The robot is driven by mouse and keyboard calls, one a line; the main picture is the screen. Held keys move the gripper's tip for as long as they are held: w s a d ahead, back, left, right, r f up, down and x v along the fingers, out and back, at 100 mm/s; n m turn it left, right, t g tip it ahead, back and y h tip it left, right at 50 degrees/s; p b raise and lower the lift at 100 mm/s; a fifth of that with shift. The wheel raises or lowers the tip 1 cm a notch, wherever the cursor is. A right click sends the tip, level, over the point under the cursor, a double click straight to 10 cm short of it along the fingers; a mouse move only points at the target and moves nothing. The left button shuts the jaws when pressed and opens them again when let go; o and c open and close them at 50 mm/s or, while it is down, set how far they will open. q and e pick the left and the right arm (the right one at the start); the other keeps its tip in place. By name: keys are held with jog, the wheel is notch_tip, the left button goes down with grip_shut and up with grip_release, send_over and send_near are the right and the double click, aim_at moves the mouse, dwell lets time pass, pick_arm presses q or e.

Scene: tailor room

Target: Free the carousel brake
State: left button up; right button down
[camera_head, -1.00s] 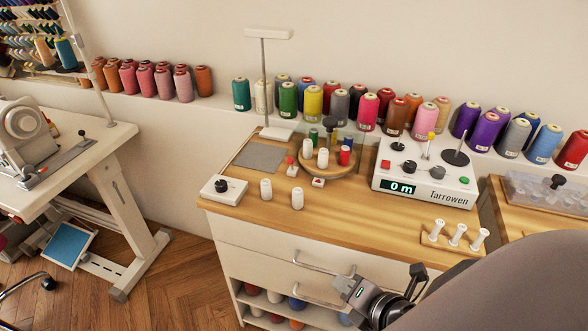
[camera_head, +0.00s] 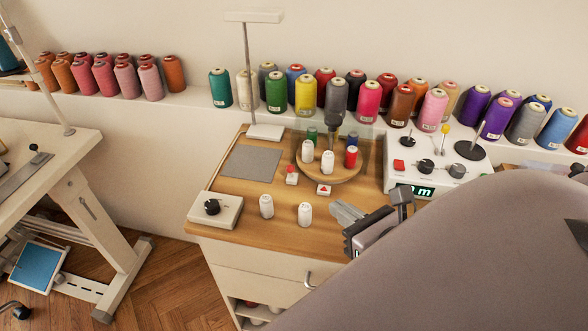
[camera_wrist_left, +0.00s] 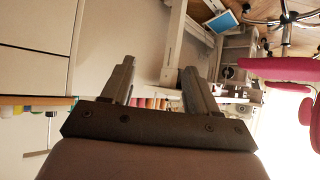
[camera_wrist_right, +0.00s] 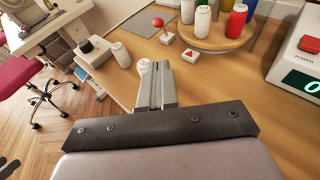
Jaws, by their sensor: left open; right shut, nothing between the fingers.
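The round wooden carousel (camera_head: 344,176) holds several thread spools on the bench and shows in the right wrist view (camera_wrist_right: 215,44). At its front left stands a small lever with a red ball knob (camera_head: 291,170) on a white base; the right wrist view shows the knob (camera_wrist_right: 158,22) leaning left. Beside it is a white block with a red triangle (camera_head: 324,190). My right gripper (camera_head: 340,209) is shut and empty, over the bench's front part, right of and nearer than the lever, apart from it. My left gripper (camera_wrist_left: 158,68) is open and empty, away from the bench top.
Two white spools (camera_head: 266,206) (camera_head: 305,214) stand in front of the lever, the right one near my right gripper. A dial box (camera_head: 214,210) sits at the front left corner. The white control machine (camera_head: 430,178) stands right of the carousel. A grey mat (camera_head: 251,161) lies left.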

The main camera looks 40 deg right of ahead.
pick_arm(q)
jog(key=shift+s+f, duration=0.15)
jog(key=shift+s, duration=0.15)
pick_arm(e)
jog(key=b, duration=0.5)
send_near(293, 171)
jog(key=shift+s+a+f, duration=0.1)
jog(key=shift+s+f, duration=0.15)
jog(key=shift+s, duration=0.35)
jog(key=shift+s+a+f, duration=0.1)
jog(key=shift+s+f, duration=0.2)
jog(key=shift+s, duration=0.35)
jog(key=shift+b+x, duration=0.75)
jog(key=shift+b, duration=0.15)
jog(key=shift+w+d+f+b, duration=0.1)
jog(key=shift+w+f+b, duration=0.1)
jog(key=shift+w+b, duration=0.55)
pick_arm(q)
notch_tip(293, 171, down, 6)
jog(key=w+d, duration=0.1)
jog(key=shift+d+b, duration=0.15)
jog(key=shift+b, duration=0.25)
pick_arm(e)
jog(key=shift+w+d+f, duration=0.1)
jog(key=shift+w, duration=1.35)
jog(key=shift+w+d+f, duration=0.1)
jog(key=shift+w+d, duration=0.05)
jog(key=shift+w, duration=1.3)
pick_arm(q)
jog(key=shift+f, duration=0.1)
